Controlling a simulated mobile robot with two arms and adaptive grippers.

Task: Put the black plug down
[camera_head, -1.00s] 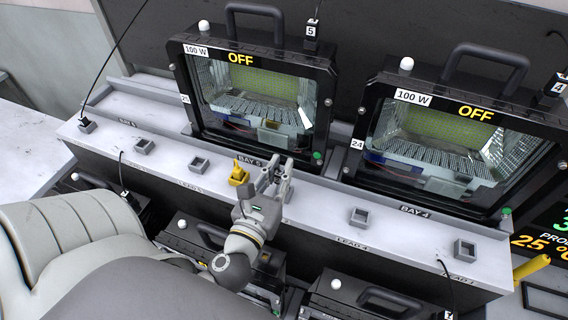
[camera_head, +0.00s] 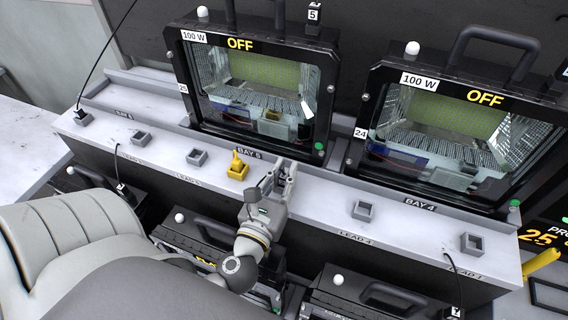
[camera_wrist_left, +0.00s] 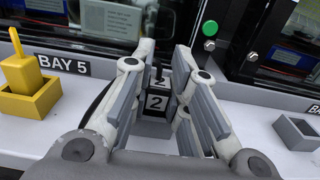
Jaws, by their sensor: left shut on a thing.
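My left gripper (camera_head: 285,172) is over the light ledge, just right of the yellow socket below the left housing. In the left wrist view, the fingers of this gripper (camera_wrist_left: 172,82) are closed around the black plug (camera_wrist_left: 156,103), which carries white labels reading 2. Its lower part is hidden, so I cannot tell whether it touches the ledge. The yellow socket (camera_head: 238,172) has a yellow plug (camera_head: 237,159) standing in it. It also shows in the left wrist view (camera_wrist_left: 30,100), beside the BAY 5 label. My right gripper is not in view.
Several grey square sockets line the ledge, including an empty one (camera_head: 197,157) left of the yellow one and another (camera_head: 363,210) to the right. Two floodlight housings (camera_head: 250,85) (camera_head: 450,125) reading OFF stand behind. Black cables and more housings lie in front, below the ledge.

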